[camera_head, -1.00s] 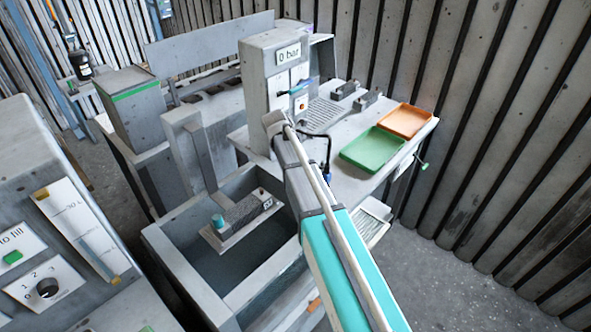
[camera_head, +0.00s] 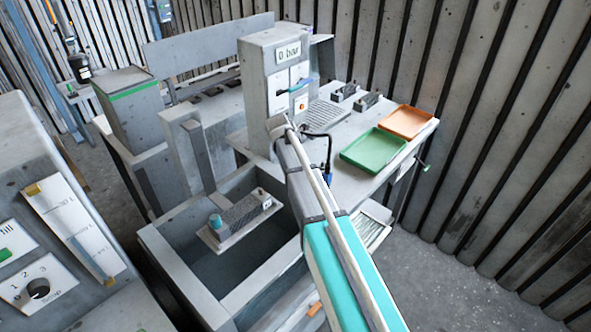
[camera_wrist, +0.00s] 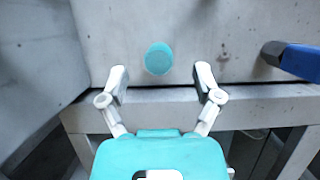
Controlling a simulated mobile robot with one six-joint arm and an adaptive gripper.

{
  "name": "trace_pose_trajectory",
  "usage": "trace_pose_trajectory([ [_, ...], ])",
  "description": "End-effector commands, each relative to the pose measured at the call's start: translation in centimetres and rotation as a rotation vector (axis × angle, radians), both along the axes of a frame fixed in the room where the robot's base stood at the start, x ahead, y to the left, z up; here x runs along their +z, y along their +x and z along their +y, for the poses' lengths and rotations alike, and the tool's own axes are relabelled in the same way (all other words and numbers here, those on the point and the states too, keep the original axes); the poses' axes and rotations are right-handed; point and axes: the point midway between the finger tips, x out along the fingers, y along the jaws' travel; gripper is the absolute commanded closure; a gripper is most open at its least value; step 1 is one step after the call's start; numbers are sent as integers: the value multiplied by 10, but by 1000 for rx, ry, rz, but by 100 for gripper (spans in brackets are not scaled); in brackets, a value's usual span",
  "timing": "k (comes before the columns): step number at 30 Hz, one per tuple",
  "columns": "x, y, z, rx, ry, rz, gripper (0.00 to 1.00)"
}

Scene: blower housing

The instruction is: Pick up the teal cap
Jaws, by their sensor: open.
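In the wrist view a round teal cap (camera_wrist: 158,58) shows against a grey surface, between and just beyond the fingertips of my gripper (camera_wrist: 161,72). The gripper is open and empty, with one finger on each side of the cap and a gap to both. In the head view a small teal piece (camera_head: 215,222) stands at the left end of a dark grey block (camera_head: 240,212) on a platform in the tank. I cannot tell whether it is the same cap. My gripper is hidden behind my arm in the head view.
The open tank (camera_head: 180,262) has raised grey walls. A grey column with a "0 bar" display (camera_head: 288,51) stands behind my arm. A green tray (camera_head: 374,150) and an orange tray (camera_head: 408,121) lie to its right. A blue-ended part (camera_wrist: 300,62) is right of my gripper.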

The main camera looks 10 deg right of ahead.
Motion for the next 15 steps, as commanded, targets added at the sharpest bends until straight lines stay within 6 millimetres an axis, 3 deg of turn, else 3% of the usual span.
trace_pose_trajectory([
  [6, -19, 5, -5, 0, 0, 0, 18],
  [15, -24, 6, -8, 0, 0, 0, 18],
])
